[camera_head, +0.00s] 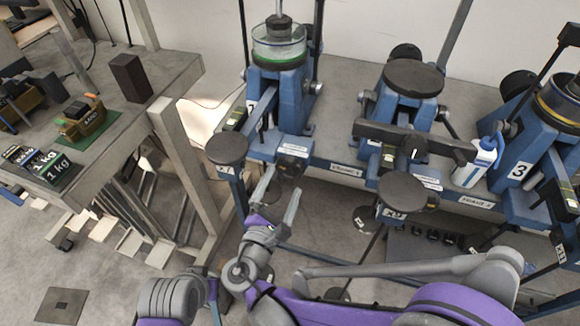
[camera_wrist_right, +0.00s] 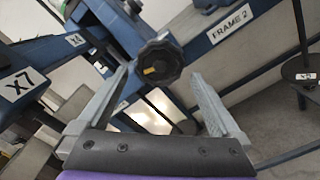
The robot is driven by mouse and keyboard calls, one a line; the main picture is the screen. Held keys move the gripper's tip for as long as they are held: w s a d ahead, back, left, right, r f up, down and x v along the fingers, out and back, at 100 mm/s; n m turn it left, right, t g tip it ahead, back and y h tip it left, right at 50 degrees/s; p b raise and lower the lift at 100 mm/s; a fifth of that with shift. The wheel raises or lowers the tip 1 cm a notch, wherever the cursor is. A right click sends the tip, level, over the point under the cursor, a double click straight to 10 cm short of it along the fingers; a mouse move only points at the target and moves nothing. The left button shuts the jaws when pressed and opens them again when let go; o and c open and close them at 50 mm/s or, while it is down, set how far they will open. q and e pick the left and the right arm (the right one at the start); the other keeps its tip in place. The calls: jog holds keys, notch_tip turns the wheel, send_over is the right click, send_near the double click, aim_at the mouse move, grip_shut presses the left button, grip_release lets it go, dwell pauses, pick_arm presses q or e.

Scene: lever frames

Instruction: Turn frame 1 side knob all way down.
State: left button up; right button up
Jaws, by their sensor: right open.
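Frame 1 appears to be the leftmost blue frame (camera_head: 283,100), topped by a clear cylinder with a green band. Its dark, lobed side knob (camera_head: 291,166) sits low on the front. In the right wrist view the knob (camera_wrist_right: 159,62) shows a yellow mark on its face. My right gripper (camera_head: 282,183) is open, its fingers pointing up toward the knob. In the wrist view the knob shows between and just beyond the fingertips of this gripper (camera_wrist_right: 159,75), with gaps at both sides. Contact cannot be told. My left gripper is not in view.
A black disc (camera_head: 227,148) on the X7 lever is just left of the knob; another disc (camera_head: 402,190) is farther right. The FRAME 2 plate (camera_wrist_right: 230,22) lies right of the knob.

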aim_at(289, 172)
jog(key=w+m, duration=0.1)
jog(key=w, duration=0.1)
jog(key=w+d+m, duration=0.1)
jog(key=m, duration=0.1)
jog(key=w+d+m+b, duration=0.1)
jog(key=w+m, duration=0.1)
jog(key=shift+w, duration=0.35)
jog(key=shift+s+a, duration=0.1)
jog(key=shift+c, duration=1.3)
grip_shut()
